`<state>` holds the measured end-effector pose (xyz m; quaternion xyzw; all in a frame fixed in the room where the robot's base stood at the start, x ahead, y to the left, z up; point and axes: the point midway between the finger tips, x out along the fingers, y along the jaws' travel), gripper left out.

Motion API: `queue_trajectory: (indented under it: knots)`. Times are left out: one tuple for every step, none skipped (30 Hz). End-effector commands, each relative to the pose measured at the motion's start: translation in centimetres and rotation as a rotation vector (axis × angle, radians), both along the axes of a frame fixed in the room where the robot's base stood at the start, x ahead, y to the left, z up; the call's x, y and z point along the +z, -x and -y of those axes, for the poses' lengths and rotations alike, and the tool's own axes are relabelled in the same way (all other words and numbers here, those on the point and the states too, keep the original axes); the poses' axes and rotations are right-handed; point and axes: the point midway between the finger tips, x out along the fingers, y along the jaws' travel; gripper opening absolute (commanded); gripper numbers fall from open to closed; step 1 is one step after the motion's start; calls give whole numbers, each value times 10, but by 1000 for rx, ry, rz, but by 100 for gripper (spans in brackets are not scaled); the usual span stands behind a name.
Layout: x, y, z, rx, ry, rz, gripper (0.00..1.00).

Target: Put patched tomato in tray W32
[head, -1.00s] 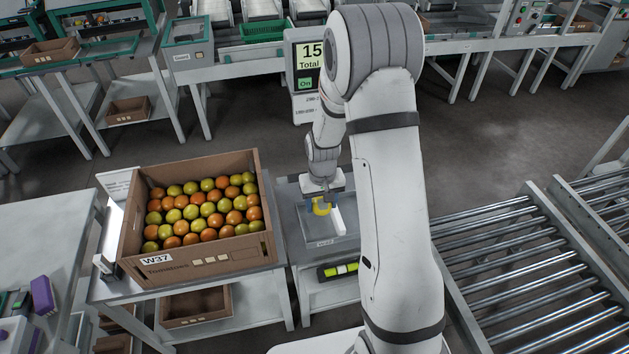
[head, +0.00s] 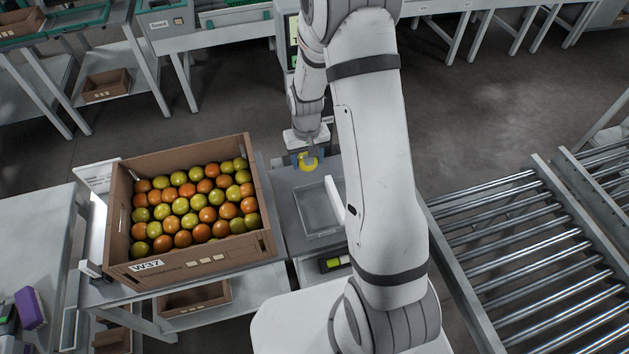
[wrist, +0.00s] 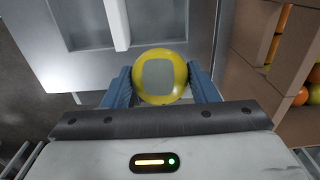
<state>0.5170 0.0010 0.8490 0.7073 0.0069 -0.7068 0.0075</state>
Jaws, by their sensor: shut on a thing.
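My gripper (head: 305,159) is shut on a yellow tomato (head: 310,164), held above the small grey stand. In the wrist view the tomato (wrist: 165,92) sits between the two blue fingers, and a grey square patch faces the camera. A shallow grey tray (head: 317,210) lies on the stand, nearer to me than the gripper, and looks empty. The tray's label is too small to read. Part of the tray (wrist: 85,22) also shows at the top of the wrist view.
A cardboard crate (head: 190,271) labelled W37, full of orange and yellow-green tomatoes, stands left of the stand. A roller conveyor (head: 520,270) is at the right. A green-black item (head: 335,262) lies on the stand's lower shelf. My arm hides part of the stand.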

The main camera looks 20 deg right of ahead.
Motion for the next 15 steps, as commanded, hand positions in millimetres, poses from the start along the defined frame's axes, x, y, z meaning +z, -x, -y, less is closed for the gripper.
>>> queue_trajectory:
  knots:
    - [0,1,2,-7,0,0,42]
    - [-1,2,3,-16,0,0,42]
    - [-4,7,4,-38,0,0,42]
    - [-6,12,4,-62,0,0,42]
    - [-9,18,5,-92,0,-1,42]
    - [-13,27,5,-140,0,-1,42]
    - [-16,35,6,-178,0,-1,42]
    - [-18,42,6,-215,0,0,42]
    - [-20,51,6,-261,0,-1,42]
    - [-21,57,7,-292,0,0,42]
    - [-23,62,7,-319,-1,1,42]
    - [-24,68,7,-349,-1,0,42]
    - [-24,71,7,-367,0,0,42]
    - [-25,73,7,-379,-1,1,42]
    - [-25,75,7,-390,-1,1,42]
